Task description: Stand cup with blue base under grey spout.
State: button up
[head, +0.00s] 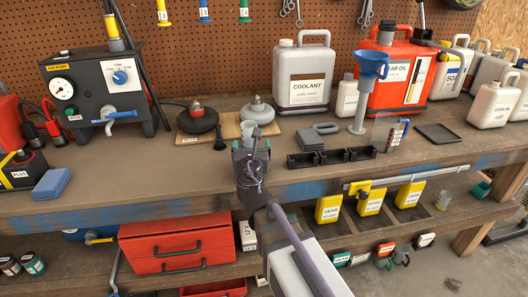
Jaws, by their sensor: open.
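My gripper (251,152) is open above the front part of the bench, near the middle of the picture. A small pale cup (248,128) shows just beyond its fingertips; its lower part is hidden, so I cannot tell its base colour or whether the fingers are around it. A clear cup (443,200) stands on the lower shelf at the right; its base colour is too small to tell. A grey spout (108,128) with a blue lever sticks out of the dark air-pump box (90,80) at the left.
A blue sponge-like block (51,183) lies at the front left of the bench (150,180). Black trays (330,157) stand right of my gripper. A blue funnel on a stand (368,75) and a coolant jug (302,78) stand behind. The bench left of my gripper is mostly clear.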

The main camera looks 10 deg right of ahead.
aim_at(249, 126)
jog(key=shift+w+a+r, duration=0.1)
jog(key=shift+a, duration=0.25)
jog(key=shift+w, duration=0.35)
jog(key=x, duration=0.4)
jog(key=shift+w, duration=0.3)
jog(key=x, duration=0.5)
jog(key=shift+w+d+r, duration=0.15)
jog(key=shift+w, duration=0.1)
jog(key=shift+s, duration=0.1)
jog(key=c, duration=1.1)
notch_tip(249, 126, up, 10)
jog(key=p, duration=1)
jog(key=shift+r+p, duration=0.15)
jog(key=shift+p, duration=0.25)
